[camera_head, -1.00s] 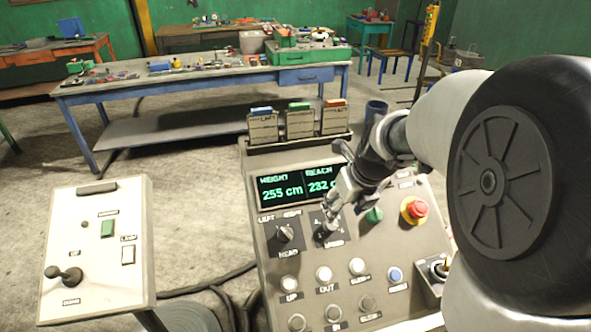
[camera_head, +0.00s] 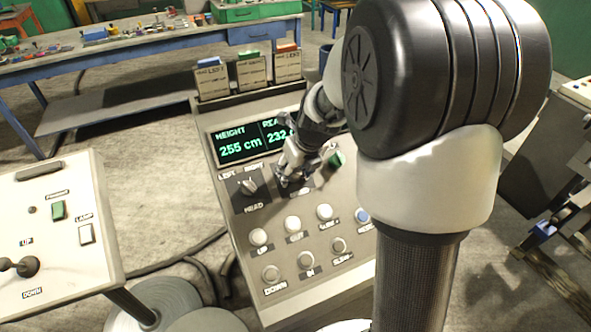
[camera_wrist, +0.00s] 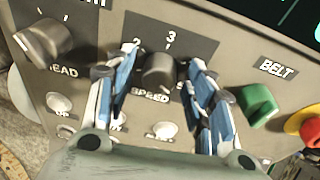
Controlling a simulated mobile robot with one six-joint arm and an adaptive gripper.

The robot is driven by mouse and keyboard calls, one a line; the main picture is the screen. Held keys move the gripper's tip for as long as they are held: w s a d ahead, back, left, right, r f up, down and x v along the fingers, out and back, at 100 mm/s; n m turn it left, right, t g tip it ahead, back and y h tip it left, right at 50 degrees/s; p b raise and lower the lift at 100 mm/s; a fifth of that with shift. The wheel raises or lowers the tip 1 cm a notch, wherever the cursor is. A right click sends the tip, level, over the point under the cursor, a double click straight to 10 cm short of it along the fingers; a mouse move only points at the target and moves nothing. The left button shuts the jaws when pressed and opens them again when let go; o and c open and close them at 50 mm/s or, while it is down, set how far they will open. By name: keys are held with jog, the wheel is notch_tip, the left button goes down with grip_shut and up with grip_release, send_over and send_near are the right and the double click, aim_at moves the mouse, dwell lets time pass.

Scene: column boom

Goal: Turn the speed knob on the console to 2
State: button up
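The dark grey speed knob (camera_wrist: 160,72) sits on its dark plate above the SPEED label in the wrist view. A 2 shows at its upper left and a 3 above it; the knob's pointer is hard to read, seemingly toward the 3. My gripper (camera_wrist: 163,75) is open, with one blue-padded finger on each side of the knob. A gap shows on both sides, wider on the right. In the head view my gripper (camera_head: 284,180) is down at the console (camera_head: 228,203), and it hides the speed knob.
The HEAD knob (camera_wrist: 45,42) is left of my gripper; the green BELT knob (camera_wrist: 257,105) and red emergency button (camera_wrist: 310,131) are to its right. White buttons (camera_wrist: 160,131) lie below. A display (camera_head: 240,146) reads 255 cm. A separate control box (camera_head: 75,235) stands at left.

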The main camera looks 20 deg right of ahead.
jog(key=c, duration=1)
jog(key=shift+o, duration=0.2)
jog(key=shift+r+p, duration=0.1)
jog(key=shift+p, duration=0.2)
